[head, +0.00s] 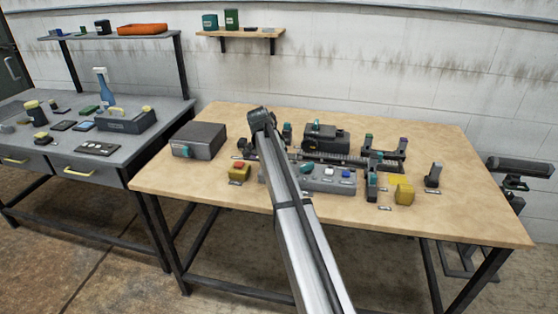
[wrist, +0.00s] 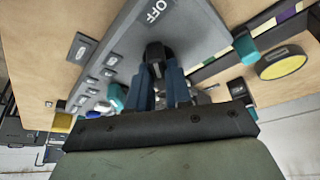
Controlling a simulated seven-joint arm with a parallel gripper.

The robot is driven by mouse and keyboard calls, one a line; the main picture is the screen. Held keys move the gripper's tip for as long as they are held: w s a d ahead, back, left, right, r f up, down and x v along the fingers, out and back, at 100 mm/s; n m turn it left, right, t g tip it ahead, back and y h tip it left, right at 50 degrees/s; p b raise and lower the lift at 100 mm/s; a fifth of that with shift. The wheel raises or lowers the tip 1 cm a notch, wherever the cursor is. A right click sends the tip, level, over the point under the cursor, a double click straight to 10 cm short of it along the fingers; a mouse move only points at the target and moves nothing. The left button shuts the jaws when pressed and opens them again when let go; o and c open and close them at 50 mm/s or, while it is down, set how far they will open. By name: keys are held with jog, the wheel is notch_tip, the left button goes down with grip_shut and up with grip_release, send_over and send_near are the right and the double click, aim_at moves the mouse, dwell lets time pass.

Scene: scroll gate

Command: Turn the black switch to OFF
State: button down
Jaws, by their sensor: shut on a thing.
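In the wrist view, my gripper (wrist: 156,72) has its two blue fingers close together on a black piece, which appears to be the black switch (wrist: 155,52). The switch stands on a grey panel (wrist: 190,30), near a white "OFF" label (wrist: 154,11). The fingers cover most of the switch, so its exact angle cannot be told. In the head view, my arm reaches over the wooden table, and its end hides the fingertips and the switch. A grey control panel (head: 335,184) with coloured buttons shows beside the arm.
A grey box (head: 199,141) stands at the table's left. In the wrist view, teal pieces (wrist: 245,46) flank the gripper.

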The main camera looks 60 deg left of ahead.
jog(key=shift+f+m+h, duration=0.2)
jog(key=shift+m+h, duration=0.1)
jog(key=shift+m, duration=0.4)
jog(key=shift+d, duration=0.1)
jog(key=c, duration=1)
grip_release()
jog(key=shift+c, duration=0.2)
jog(key=shift+r, duration=0.1)
jog(key=v, duration=1.4)
jog(key=shift+w, duration=0.1)
